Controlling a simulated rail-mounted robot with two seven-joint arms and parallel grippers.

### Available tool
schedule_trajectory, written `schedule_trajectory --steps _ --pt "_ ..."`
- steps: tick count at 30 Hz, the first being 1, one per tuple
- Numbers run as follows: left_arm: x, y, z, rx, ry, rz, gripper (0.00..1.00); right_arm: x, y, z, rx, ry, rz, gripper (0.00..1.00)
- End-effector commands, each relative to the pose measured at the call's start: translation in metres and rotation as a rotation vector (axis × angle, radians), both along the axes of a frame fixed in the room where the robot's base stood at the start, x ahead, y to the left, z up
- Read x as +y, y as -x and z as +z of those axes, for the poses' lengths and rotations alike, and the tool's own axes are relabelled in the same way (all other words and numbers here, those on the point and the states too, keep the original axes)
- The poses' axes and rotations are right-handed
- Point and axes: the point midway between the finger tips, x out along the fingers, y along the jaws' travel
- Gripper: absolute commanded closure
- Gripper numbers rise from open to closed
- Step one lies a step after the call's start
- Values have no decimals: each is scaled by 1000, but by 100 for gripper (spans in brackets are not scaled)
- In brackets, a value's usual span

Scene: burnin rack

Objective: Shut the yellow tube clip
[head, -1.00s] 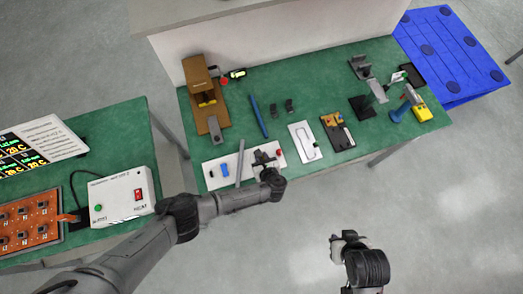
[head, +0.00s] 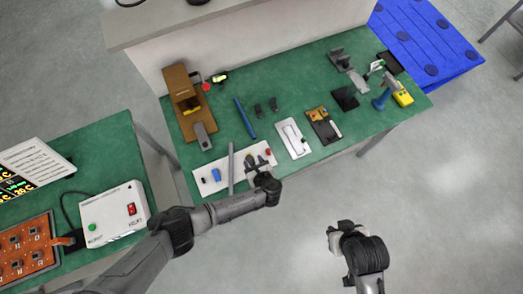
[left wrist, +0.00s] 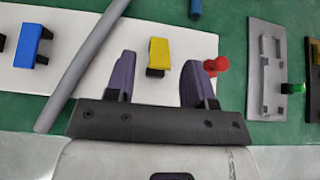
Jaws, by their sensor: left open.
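The yellow tube clip (left wrist: 158,55) sits on a white board (left wrist: 130,78) in the left wrist view. It shows a yellow top and a dark part at its lower edge; I cannot tell how far it is open. My left gripper (left wrist: 157,82) is open, with its two dark fingers either side of the clip in the picture and apart from it.
A grey tube (left wrist: 82,65) crosses the board left of the yellow clip. A blue clip (left wrist: 32,45) is further left. A red knob (left wrist: 217,64) stands beside my right-hand finger. A grey plate (left wrist: 265,90) lies to the right. A brown fixture (head: 185,95) stands behind.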

Motion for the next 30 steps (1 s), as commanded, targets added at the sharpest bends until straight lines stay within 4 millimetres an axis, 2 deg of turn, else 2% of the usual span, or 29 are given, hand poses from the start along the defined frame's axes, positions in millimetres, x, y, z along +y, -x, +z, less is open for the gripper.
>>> schedule_trajectory --steps 9,15,21,30 --pt "-24 50 34 3 5 -1 51 0 0 12 0 0 0 69" --pt "-35 73 50 2 3 0 51 0 0 14 0 0 0 69" --pt "-40 84 58 1 0 0 51 0 0 15 0 0 0 69" --pt "-41 87 60 1 0 0 51 0 0 15 0 0 0 69"
